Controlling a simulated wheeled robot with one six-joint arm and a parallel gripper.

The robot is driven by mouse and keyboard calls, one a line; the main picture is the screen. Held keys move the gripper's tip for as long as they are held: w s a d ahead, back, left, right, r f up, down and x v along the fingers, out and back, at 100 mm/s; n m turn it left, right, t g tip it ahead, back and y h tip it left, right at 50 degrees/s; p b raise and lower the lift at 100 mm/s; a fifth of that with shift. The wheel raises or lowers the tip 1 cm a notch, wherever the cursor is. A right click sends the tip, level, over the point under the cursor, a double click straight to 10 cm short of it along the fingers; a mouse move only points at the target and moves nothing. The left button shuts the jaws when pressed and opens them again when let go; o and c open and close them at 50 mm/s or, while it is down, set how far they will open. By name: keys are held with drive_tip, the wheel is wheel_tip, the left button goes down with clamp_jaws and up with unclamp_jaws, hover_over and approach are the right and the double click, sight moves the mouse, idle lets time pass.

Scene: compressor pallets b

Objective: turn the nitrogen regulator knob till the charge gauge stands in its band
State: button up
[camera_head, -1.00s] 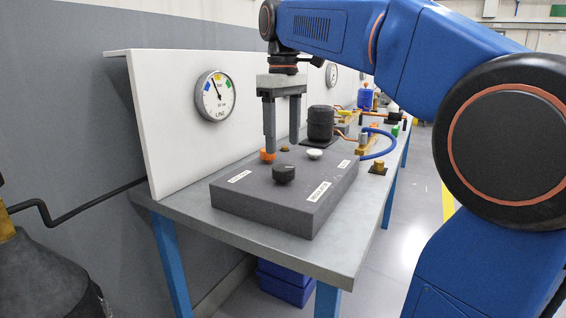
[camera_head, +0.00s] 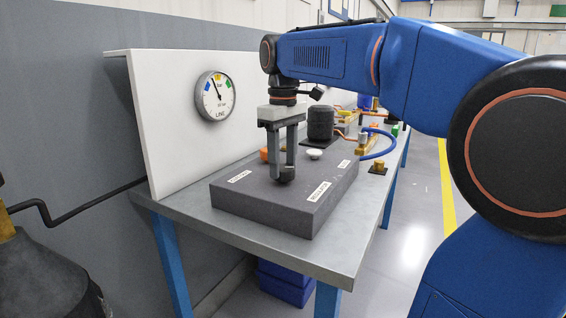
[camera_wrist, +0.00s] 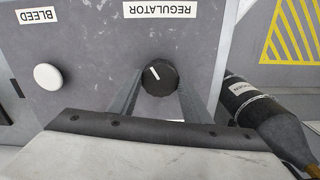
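The regulator knob (camera_wrist: 159,77) is round and black with a white pointer line towards its upper left in the wrist view. It sits on the grey control box (camera_head: 235,204), below the REGULATOR label. My gripper (camera_head: 285,176) points down, its fingers on both sides of the knob and seemingly touching it, drawn in on it. The near gauge (camera_head: 215,97) on the white panel appears to read LINE. It has blue, yellow and green marks, and its needle points up and slightly left. No gauge readable as the charge gauge shows; my arm covers part of the panel.
A white knob (camera_wrist: 47,77) stands by the BLEED label (camera_wrist: 37,15). An orange knob (camera_head: 264,154) is behind my fingers. A black cylindrical compressor (camera_head: 320,123), a blue hose (camera_head: 384,146) and brass fittings stand farther along the bench. A dark bottle (camera_wrist: 255,110) lies close in the wrist view.

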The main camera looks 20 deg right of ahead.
sight(283, 167)
drive_tip(key=shift+c, duration=0.4)
drive_tip(key=m, duration=0.5)
drive_tip(key=o, duration=1.1)
drive_tip(key=shift+c, duration=0.2)
wheel_tip(283, 167, up, 17)
drive_tip(key=shift+r, duration=0.2)
idle(1.2)
